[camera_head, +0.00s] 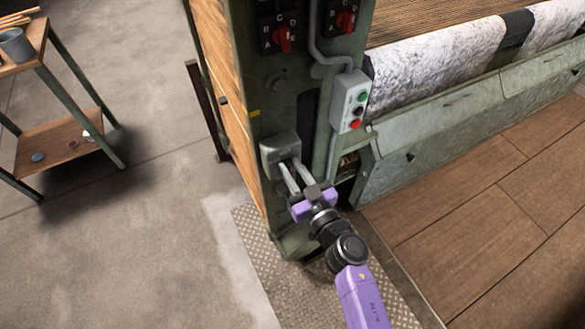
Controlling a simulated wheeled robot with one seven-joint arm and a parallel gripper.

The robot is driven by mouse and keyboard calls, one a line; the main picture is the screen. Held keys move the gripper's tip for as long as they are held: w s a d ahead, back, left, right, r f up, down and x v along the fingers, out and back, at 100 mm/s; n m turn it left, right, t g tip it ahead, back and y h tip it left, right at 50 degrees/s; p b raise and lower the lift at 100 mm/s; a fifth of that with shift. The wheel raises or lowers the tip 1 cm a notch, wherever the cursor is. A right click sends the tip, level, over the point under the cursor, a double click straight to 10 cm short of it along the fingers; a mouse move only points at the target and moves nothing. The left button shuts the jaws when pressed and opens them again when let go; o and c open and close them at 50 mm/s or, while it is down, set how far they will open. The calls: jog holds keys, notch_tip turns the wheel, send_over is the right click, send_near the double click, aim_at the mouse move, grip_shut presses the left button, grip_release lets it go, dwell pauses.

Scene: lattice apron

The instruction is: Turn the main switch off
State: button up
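A grey switch box (273,157) is fixed low on the green machine post. My arm comes in from the lower right.
Above are two red rotary knobs (283,38) with letters and a grey button box (350,101) with green, black and red buttons. A conduit (313,40) runs down the post. A metal-legged table (72,102) stands left. Open floor (130,250) lies at lower left.

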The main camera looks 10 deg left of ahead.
aim_at(277, 168)
grip_shut()
jog(key=shift+n, duration=0.3)
jog(key=n, duration=0.2)
jog(key=shift+s+a+n, duration=0.2)
jog(key=shift+a+n, duration=0.15)
jog(key=shift+n, duration=0.05)
jog(key=n, duration=0.3)
jog(key=a+f+n+b, duration=0.1)
jog(key=n, duration=0.2)
jog(key=s+n, duration=0.1)
jog(key=n, duration=0.3)
jog(key=shift+a+f+b, duration=0.15)
jog(key=shift+f+b, duration=0.2)
jog(key=shift+a+f+n+b, duration=0.15)
jog(key=shift+n+b, duration=0.1)
jog(key=shift+n, duration=0.5)
jog(key=shift+d+f+n+b, duration=0.1)
jog(key=shift+n+b, duration=0.1)
jog(key=shift+n, duration=0.6)
jog(key=shift+a+f+n+b, duration=0.15)
jog(key=shift+n+b, duration=0.1)
jog(key=shift+n, duration=0.5)
jog(key=shift+d, duration=0.1)
